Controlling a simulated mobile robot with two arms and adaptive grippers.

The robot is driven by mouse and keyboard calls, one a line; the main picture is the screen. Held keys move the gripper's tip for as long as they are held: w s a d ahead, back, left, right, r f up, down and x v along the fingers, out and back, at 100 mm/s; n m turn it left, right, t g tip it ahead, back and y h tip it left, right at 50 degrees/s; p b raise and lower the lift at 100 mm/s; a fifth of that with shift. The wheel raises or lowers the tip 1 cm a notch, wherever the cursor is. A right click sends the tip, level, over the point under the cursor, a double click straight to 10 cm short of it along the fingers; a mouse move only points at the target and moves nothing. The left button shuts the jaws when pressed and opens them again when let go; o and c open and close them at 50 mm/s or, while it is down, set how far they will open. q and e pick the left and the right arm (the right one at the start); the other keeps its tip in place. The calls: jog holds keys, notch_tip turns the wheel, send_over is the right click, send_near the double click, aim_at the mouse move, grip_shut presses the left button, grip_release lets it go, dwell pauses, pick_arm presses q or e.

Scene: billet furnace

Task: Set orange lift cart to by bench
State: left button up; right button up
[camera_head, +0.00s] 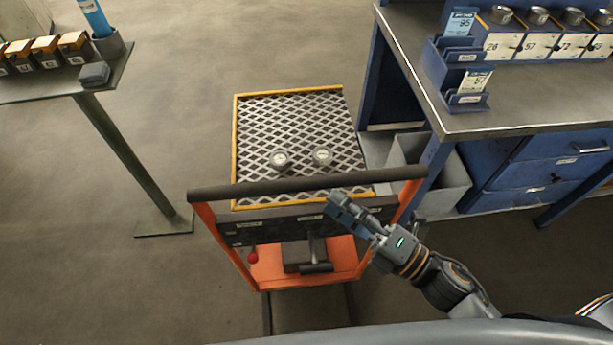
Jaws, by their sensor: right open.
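The orange lift cart (311,262) stands on the floor in front of me, with a dark push handle (270,187) across its near side. Its mesh platform (290,125) has a yellow rim and bears two small round metal pieces (279,159). The bench (520,110) with blue legs and drawers is just right of the cart. My right gripper (335,203) is open near the right part of the handle. I cannot tell whether it touches the handle. My left gripper is not in view.
Grey bins (435,175) sit under the bench. Blue card holders (462,75) and numbered boxes (540,45) stand on it. At the left is a small stand (110,75) with a post and foot plate (164,226).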

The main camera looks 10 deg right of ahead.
aim_at(311, 190)
jog(key=p+x, duration=0.1)
jog(key=x, duration=0.5)
jog(key=shift+w+a+r+p, duration=0.1)
jog(key=shift+w+a+p, duration=0.1)
jog(key=shift+w+p, duration=0.15)
jog(key=shift+w+a, duration=0.15)
jog(key=shift+a, duration=0.1)
jog(key=shift+c, duration=0.2)
grip_shut()
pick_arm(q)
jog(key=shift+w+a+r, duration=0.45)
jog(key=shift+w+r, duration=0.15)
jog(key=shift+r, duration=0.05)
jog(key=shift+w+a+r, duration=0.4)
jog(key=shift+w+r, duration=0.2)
